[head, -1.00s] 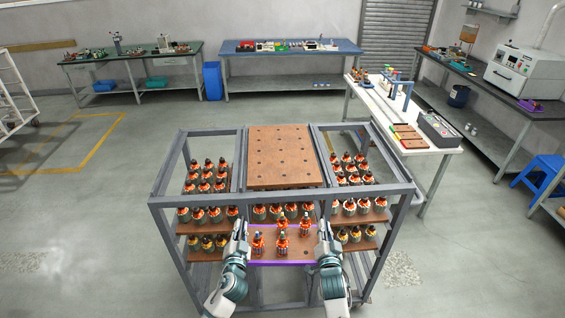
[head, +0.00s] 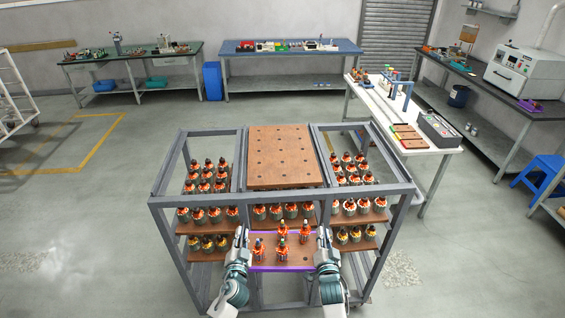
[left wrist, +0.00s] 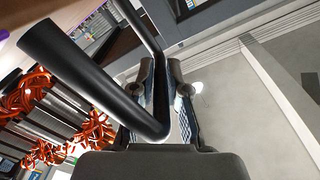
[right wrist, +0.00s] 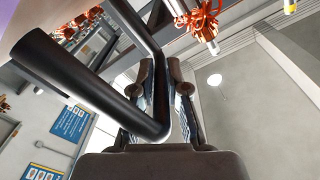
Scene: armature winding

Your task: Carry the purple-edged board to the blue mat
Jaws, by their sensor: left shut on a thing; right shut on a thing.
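The purple-edged board (head: 297,262) is brown and carries several orange-wound armatures (head: 282,248) standing upright. It is at the front of the grey rack, in the head view. My left gripper (head: 241,238) is at its left end, shut on a black bar handle (left wrist: 90,80). My right gripper (head: 324,240) is at its right end, shut on a similar black handle (right wrist: 85,80). Whether the board touches the rack is unclear. A blue surface (head: 265,48) covers the back-centre bench, with small items on it; I cannot tell whether it is the blue mat.
The grey rack (head: 283,200) stands right in front of me, with several more armatures on its shelves and a bare holed board (head: 281,157) on top. A white table (head: 360,98) stands behind right, a blue stool (head: 543,170) far right. Floor to the left is clear.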

